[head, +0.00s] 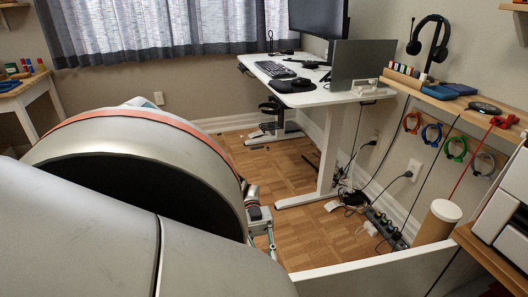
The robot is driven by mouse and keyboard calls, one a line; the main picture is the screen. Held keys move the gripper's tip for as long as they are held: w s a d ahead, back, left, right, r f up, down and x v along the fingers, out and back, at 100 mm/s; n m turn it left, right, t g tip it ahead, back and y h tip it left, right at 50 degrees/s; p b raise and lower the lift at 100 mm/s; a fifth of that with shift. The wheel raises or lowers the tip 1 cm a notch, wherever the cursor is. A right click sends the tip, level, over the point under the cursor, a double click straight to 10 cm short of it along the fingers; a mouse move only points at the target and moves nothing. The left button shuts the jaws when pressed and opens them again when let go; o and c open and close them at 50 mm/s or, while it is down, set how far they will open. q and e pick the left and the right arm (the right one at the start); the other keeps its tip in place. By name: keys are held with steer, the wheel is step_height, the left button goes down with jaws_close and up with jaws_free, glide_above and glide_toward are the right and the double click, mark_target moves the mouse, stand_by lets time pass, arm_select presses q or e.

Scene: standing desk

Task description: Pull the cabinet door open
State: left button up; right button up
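A white panel (375,269), which looks like the cabinet door, stands out from the wood-topped cabinet (488,258) at the lower right. It reaches left across the floor, so the door appears swung open; its lower part and handle are cut off by the frame. My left arm's large grey links fill the lower left. Part of my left gripper (265,232) shows beyond them, near the panel's far left end. Its fingertips are mostly hidden, and I cannot tell whether it touches the door. My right gripper is not clearly visible.
A power strip (385,228) and cables lie on the floor near the wall. A cardboard-coloured cylinder (438,222) stands behind the panel. A printer (505,215) sits on the cabinet. Wooden floor is clear at centre.

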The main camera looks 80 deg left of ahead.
arm_select(q)
steer(key=shift+a, duration=1.85)
